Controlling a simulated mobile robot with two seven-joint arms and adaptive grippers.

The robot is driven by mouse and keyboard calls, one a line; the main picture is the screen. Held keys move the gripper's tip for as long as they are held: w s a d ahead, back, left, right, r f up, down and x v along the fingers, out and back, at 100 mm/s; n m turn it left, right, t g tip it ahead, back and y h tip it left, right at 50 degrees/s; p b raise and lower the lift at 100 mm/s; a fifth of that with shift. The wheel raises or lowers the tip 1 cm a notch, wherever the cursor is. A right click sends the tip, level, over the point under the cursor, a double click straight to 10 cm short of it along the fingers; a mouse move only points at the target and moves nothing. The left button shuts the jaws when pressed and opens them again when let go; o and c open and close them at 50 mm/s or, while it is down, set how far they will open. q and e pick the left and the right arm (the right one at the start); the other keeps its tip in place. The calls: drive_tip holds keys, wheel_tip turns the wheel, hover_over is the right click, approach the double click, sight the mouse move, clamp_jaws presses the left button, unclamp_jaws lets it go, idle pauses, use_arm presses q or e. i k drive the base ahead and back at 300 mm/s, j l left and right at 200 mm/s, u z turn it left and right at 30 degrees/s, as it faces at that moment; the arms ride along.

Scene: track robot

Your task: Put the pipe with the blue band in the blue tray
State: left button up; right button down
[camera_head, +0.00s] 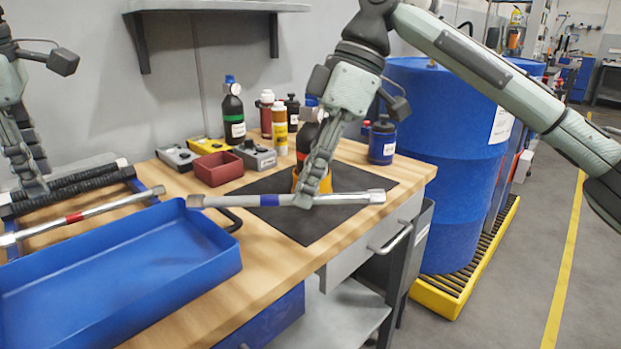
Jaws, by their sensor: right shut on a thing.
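The pipe with the blue band (268,200) is a grey metal tube lying roughly level across the middle of the view. My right gripper (308,200) is shut on it, right of the band. The pipe appears held above the bench, in front of an orange object. Its left end shows near the back right corner of the blue tray (205,262). The tray is empty where it shows and is cut off by the left edge. My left gripper (33,190) hangs at the left over the rack, away from this pipe. Its finger opening cannot be made out.
A red-banded pipe (100,208) lies behind the tray, by a dark rack (68,186). A red bin (215,169), small devices and several bottles stand at the bench's back. A dark mat (305,225) lies below the held pipe. A blue drum (440,170) stands right.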

sight(107, 273)
drive_tip(key=k+l, duration=0.75)
drive_tip(key=l, duration=0.25)
drive_tip(key=k+l, duration=0.4)
drive_tip(key=l, duration=0.05)
